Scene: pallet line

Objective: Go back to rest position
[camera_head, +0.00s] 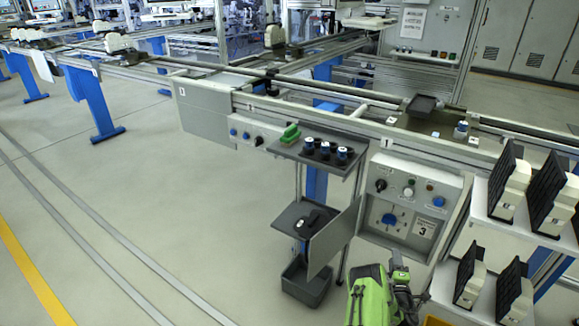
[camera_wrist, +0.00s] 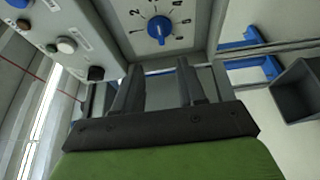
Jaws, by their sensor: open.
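My gripper (camera_wrist: 158,88) shows in the wrist view as two dark fingers spread apart, with nothing between them. Beyond the fingertips is a grey control panel (camera_wrist: 190,45) with a blue numbered dial (camera_wrist: 160,28). I see no contact between the fingers and the panel. In the head view my green arm is at the bottom, in front of and below the same panel (camera_head: 370,212). The fingers are hard to make out there.
A small stand with a shelf (camera_head: 289,150) of dark cups is left of the panel, with a grey bin (camera_head: 306,284) beneath. A rack (camera_head: 480,229) of beige and black units stands right. The conveyor line (camera_head: 300,92) runs behind. Open floor (camera_head: 150,200) lies left.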

